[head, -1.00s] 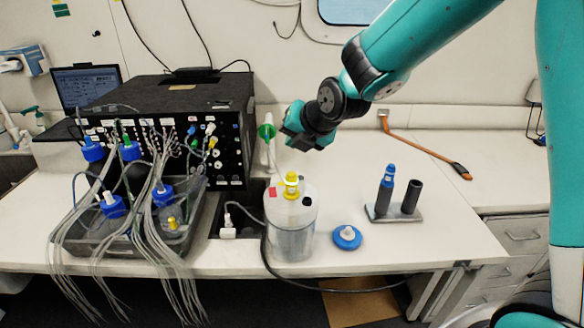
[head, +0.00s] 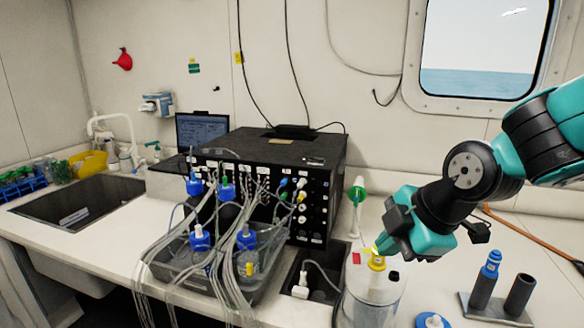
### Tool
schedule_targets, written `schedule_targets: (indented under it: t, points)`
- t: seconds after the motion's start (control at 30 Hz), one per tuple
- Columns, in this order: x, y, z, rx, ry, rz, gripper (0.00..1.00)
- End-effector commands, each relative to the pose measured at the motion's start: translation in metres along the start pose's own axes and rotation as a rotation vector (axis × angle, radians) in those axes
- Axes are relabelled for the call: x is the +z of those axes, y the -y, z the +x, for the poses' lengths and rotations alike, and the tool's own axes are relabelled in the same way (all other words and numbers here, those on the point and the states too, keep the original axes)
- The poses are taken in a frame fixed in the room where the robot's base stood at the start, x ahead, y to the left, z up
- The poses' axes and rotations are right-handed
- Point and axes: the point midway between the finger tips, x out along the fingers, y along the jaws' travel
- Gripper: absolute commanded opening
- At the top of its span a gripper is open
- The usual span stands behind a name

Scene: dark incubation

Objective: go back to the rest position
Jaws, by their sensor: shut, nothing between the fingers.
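My gripper (head: 380,247) is at the end of the teal and black arm, at the right of the head view. It is shut and shows nothing in it. Its tip appears just above or beside the yellow fitting (head: 376,262) on top of the clear container (head: 368,305); I cannot tell whether they touch. The container's lower part is cut off by the frame's bottom edge.
A black box (head: 270,150) with many cables stands on the bench behind a grey tray (head: 160,272) of blue-capped bottles. A holder (head: 497,312) with a blue-topped tool is at right. A sink (head: 75,207) lies at left.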

Motion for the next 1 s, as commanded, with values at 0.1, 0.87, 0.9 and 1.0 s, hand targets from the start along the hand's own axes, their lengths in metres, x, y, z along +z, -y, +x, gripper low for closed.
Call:
schedule_targets:
  t: [0.1, 0.87, 0.9, 1.0]
  points:
    - [-0.016, 0.046, -0.009, -0.108, -0.020, 0.314, 0.00]
    - [-0.041, 0.163, -0.045, -0.387, 0.156, 1.112, 0.00]
    - [-0.041, 0.163, -0.045, -0.387, 0.156, 1.112, 0.00]
    - [-0.041, 0.163, -0.045, -0.387, 0.156, 1.112, 0.00]
